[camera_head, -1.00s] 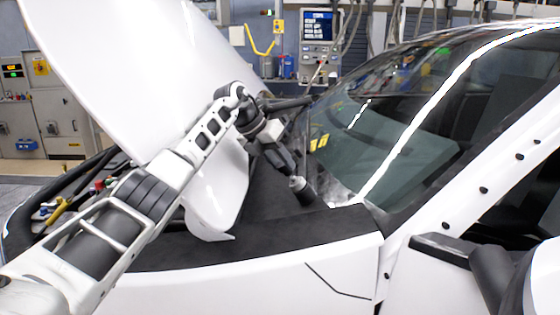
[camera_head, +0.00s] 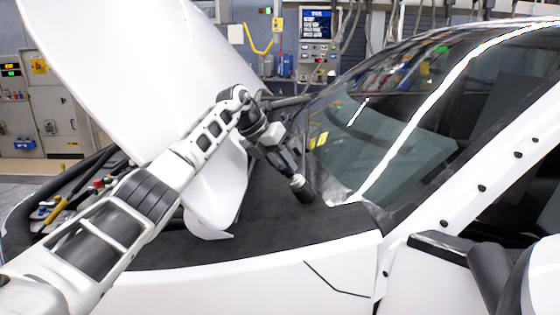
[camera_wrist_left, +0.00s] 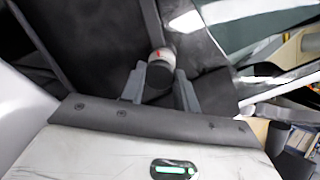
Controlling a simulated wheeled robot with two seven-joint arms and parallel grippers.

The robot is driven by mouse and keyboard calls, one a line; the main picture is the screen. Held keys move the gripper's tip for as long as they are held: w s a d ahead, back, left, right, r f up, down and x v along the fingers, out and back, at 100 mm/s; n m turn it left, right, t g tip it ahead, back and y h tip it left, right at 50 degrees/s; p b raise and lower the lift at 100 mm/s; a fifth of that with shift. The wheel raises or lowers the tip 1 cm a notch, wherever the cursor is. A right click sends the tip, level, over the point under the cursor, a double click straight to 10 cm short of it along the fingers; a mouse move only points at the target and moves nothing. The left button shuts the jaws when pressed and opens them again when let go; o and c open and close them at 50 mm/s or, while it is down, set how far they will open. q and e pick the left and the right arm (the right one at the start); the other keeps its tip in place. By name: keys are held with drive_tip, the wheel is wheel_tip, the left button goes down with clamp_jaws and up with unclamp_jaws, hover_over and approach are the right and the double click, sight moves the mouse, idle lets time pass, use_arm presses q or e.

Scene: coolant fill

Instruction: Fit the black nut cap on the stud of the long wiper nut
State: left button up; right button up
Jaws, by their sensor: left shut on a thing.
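My left gripper (camera_head: 292,172) reaches over the dark cowl at the base of the windshield, fingers pointing down and right. In the left wrist view my left gripper (camera_wrist_left: 159,87) is shut on a dark round piece, which I take for the black nut cap (camera_wrist_left: 160,75). A silver band with a red mark (camera_wrist_left: 163,54) shows just beyond it; I cannot tell whether it belongs to the cap or to the nut. In the head view a black cylinder (camera_head: 304,194) with a silver top sits at the fingertips. The stud is not clearly visible. My right gripper is out of view.
The windshield (camera_head: 390,130) rises on the right. The dark cowl (camera_head: 270,215) is open in front of the fingertips. The white fender (camera_head: 240,275) lies nearest.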

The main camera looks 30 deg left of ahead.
use_arm(q)
drive_tip(key=shift+w+d+f, duration=0.15)
drive_tip(key=shift+d+f, duration=0.1)
drive_tip(key=shift+f, duration=0.25)
drive_tip(key=o, duration=1)
drive_tip(key=shift+w, duration=0.1)
